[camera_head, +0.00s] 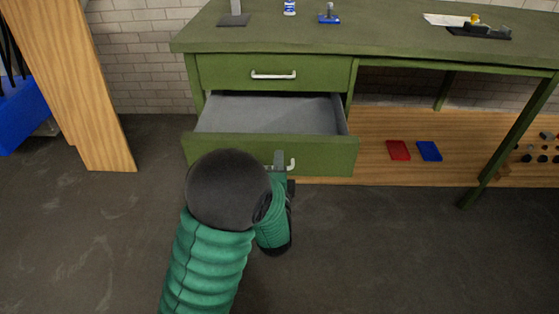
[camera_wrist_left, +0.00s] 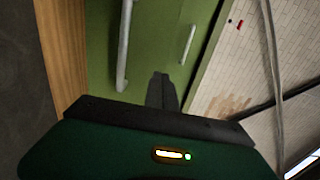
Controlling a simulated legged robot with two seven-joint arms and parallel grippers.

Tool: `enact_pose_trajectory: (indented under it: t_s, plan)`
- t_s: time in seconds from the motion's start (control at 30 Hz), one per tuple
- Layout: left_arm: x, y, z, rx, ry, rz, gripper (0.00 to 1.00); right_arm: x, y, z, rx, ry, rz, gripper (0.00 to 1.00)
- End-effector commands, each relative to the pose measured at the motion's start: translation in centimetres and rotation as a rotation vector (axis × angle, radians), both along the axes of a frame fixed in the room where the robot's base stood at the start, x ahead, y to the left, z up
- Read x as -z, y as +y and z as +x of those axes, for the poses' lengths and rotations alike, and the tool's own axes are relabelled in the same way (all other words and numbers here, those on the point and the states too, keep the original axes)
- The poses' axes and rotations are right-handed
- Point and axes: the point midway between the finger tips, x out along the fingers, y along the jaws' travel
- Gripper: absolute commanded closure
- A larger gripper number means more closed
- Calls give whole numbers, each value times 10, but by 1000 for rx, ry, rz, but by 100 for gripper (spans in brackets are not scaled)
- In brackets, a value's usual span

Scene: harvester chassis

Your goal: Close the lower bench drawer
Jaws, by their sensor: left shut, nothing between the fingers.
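The lower bench drawer (camera_head: 215,152) is green with a grey, empty-looking inside, and it stands pulled out from the bench. Its light handle (camera_head: 291,164) shows just right of my left gripper (camera_head: 279,160), and in the left wrist view the handle (camera_wrist_left: 124,50) runs beside the fingers. My left gripper is shut and empty in front of the drawer's front panel; I cannot tell if it touches. Its fingers also show in the left wrist view (camera_wrist_left: 161,90). My left forearm hides part of the panel. My right gripper is not in view.
The upper drawer (camera_head: 225,72) is shut above it. The green bench top (camera_head: 380,35) holds a few small items. A wooden panel (camera_head: 75,85) stands at left. The floor in front is clear.

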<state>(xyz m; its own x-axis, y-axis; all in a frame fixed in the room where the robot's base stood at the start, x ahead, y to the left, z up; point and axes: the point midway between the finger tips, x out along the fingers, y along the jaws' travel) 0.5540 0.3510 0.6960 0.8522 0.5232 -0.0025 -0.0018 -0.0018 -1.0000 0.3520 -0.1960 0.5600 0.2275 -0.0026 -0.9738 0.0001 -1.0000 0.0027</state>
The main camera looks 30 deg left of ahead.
Motion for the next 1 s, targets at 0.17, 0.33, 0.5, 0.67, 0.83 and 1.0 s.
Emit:
enact_pose_trajectory:
  t_s: [0.17,0.33,0.5,0.67,0.83,1.0]
  plan:
    - [2,15,24,-1,-3,-1,100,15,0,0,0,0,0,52]
    - [0,20,32,1,-1,1,100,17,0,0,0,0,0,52]
    - [-1,20,33,1,0,0,100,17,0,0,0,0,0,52]
    - [-1,20,33,1,-1,-1,100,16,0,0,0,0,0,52]
    - [-1,24,40,1,-1,-1,100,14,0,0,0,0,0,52]
    - [-2,36,61,1,0,0,100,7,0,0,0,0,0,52]
